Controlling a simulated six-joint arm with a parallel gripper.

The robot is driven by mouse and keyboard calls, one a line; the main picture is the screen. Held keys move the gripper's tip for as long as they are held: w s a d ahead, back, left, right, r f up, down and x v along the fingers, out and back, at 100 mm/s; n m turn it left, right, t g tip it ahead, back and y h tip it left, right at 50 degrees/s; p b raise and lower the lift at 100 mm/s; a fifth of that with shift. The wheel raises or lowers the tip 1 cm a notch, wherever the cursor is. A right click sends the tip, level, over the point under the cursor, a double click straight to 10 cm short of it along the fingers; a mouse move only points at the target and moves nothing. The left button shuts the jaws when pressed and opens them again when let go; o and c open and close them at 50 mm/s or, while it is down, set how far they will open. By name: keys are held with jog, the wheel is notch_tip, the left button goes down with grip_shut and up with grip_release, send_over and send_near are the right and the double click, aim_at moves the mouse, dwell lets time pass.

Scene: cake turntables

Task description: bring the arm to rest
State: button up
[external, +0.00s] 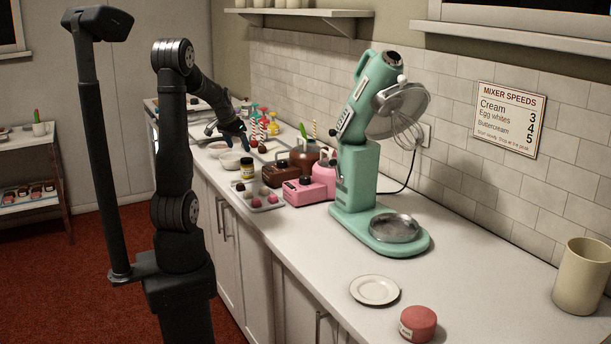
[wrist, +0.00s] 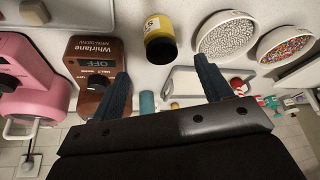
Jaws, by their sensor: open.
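My gripper (external: 240,138) is at the far part of the counter in the external view, small and dark there. In the wrist view my gripper (wrist: 162,70) has its two dark fingers spread well apart, with nothing held between them. A brown Whirlane unit (wrist: 92,50) with its display reading OFF lies beside the left finger. A pink unit (wrist: 28,75) is at the left edge. In the external view the brown unit (external: 280,174) and the pink unit (external: 300,192) stand next to each other on the counter (external: 300,245).
A yellow jar (wrist: 160,42) and two bowls of sprinkles (wrist: 225,38) (wrist: 286,46) are near my gripper. A tray of small round sweets (external: 262,200), a mint mixer (external: 358,170), a plate (external: 374,290), a red tub (external: 418,323) and a beige canister (external: 582,278) stand nearer the camera.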

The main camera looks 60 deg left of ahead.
aim_at(246, 159)
jog(key=x, duration=1.2)
jog(key=shift+f, duration=0.1)
jog(key=shift+s+r, duration=0.1)
jog(key=shift+r, duration=1.45)
jog(key=o, duration=0.6)
jog(key=shift+o, duration=0.2)
notch_tip(246, 159, up, 27)
jog(key=w+d+m+g+h, duration=0.15)
jog(key=w+d+m, duration=0.4)
jog(key=m, duration=0.55)
jog(key=w+d+m+g+h, duration=0.1)
jog(key=w+d+m+g, duration=0.4)
jog(key=m, duration=0.7)
notch_tip(246, 159, down, 15)
jog(key=d+t, duration=0.1)
jog(key=t, duration=0.1)
jog(key=shift+s+f, duration=0.2)
jog(key=shift+s, duration=0.25)
